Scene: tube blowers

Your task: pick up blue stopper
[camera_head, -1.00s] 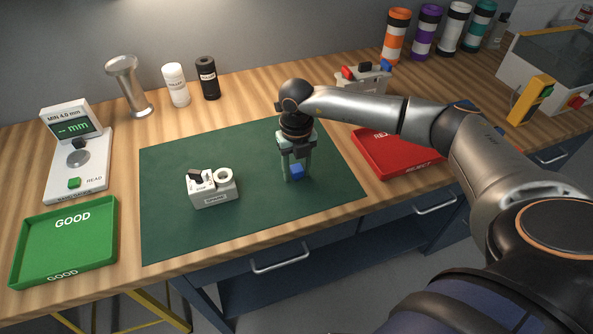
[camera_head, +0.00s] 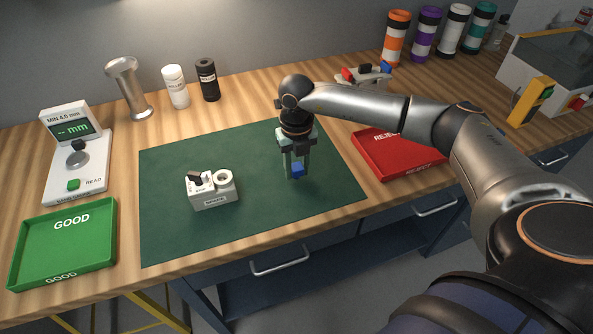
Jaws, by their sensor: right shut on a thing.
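The blue stopper (camera_head: 297,170) is a small blue block between the fingertips of my right gripper (camera_head: 296,168). The gripper points down over the right part of the green mat (camera_head: 262,215) and is shut on the stopper. I cannot tell whether the stopper still touches the mat. My left gripper is not in view.
A small white fixture (camera_head: 212,190) with a ring and a black piece stands on the mat. A green GOOD tray (camera_head: 65,285) and a gauge (camera_head: 72,165) are at left. A red REJECT tray (camera_head: 408,172) and a rack (camera_head: 362,75) are at right.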

